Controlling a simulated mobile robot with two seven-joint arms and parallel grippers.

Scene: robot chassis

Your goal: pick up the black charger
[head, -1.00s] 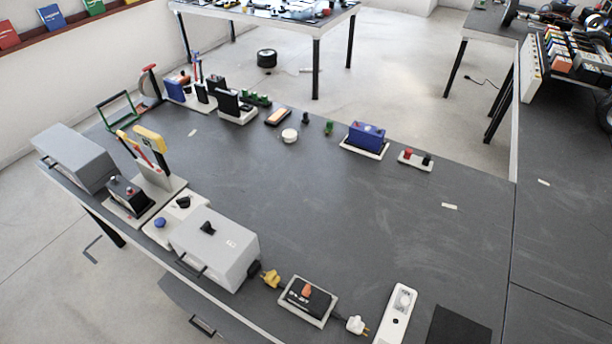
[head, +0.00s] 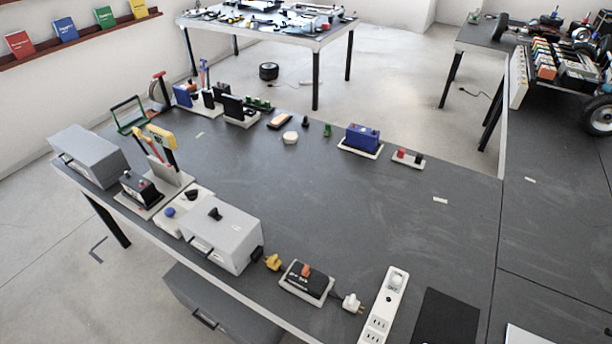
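A black box with an orange part on top (head: 317,284), which looks like the black charger, sits in a shallow light tray (head: 291,288) near the table's front edge. A yellow plug (head: 273,262) lies to its left, and a white plug (head: 352,302) to its right; dark leads run between the plugs and the box. Neither of my grippers shows in the head view.
A grey case (head: 222,238) stands left of the charger, and a white power strip (head: 382,310) and a black mat (head: 447,318) lie to its right. Behind them the dark tabletop (head: 330,205) is clear. A blue box (head: 363,138) stands at the far side.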

